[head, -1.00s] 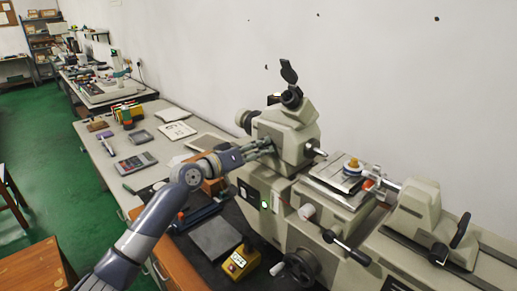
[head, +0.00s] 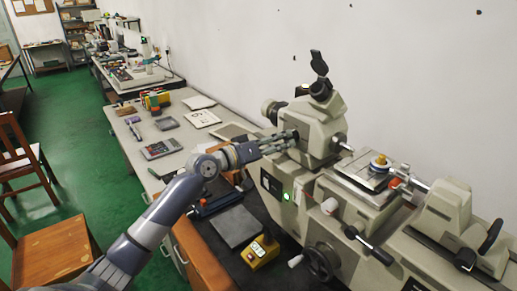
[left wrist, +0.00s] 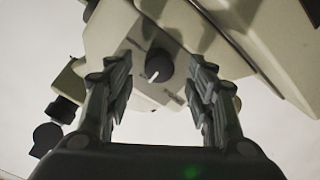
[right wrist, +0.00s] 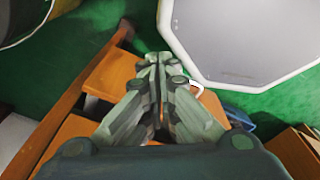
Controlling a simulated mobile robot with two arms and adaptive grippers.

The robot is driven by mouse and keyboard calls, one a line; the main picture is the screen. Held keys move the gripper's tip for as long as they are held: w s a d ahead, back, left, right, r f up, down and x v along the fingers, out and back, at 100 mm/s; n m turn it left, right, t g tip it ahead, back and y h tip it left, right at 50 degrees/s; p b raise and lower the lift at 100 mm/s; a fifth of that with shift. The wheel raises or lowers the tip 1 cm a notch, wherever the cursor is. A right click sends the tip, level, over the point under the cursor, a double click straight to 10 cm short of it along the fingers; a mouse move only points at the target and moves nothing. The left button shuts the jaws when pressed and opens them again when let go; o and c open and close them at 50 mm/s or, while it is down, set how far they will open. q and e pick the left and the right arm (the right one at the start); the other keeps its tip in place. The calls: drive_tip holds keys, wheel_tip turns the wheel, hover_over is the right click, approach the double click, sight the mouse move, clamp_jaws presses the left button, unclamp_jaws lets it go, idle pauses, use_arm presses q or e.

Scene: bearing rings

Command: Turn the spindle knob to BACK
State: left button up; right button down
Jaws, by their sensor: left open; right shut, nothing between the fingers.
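The spindle knob (left wrist: 158,65) is a small dark round knob with a white pointer mark, on the pale face of the measuring machine (head: 325,125). In the left wrist view its mark points down and to the left; the small print beside it is too blurred to read. My left gripper (head: 292,138) is open at the machine's headstock, and its fingers (left wrist: 160,90) stand on either side of the knob, apart from it in the picture. My right gripper (right wrist: 160,62) is shut and empty, seen only in the right wrist view.
Below my left arm lie a dark grey plate (head: 236,227) and a yellow switch box (head: 260,252). The handwheel (head: 322,262) juts from the machine's front. Wooden furniture (right wrist: 110,75) is close under my right gripper. A wooden chair (head: 50,250) stands at left.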

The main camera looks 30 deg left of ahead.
use_arm(q)
drive_tip(key=v, duration=0.9)
drive_tip(key=shift+s, duration=0.2)
drive_tip(key=shift+a+f, duration=0.1)
drive_tip(key=shift+f, duration=0.05)
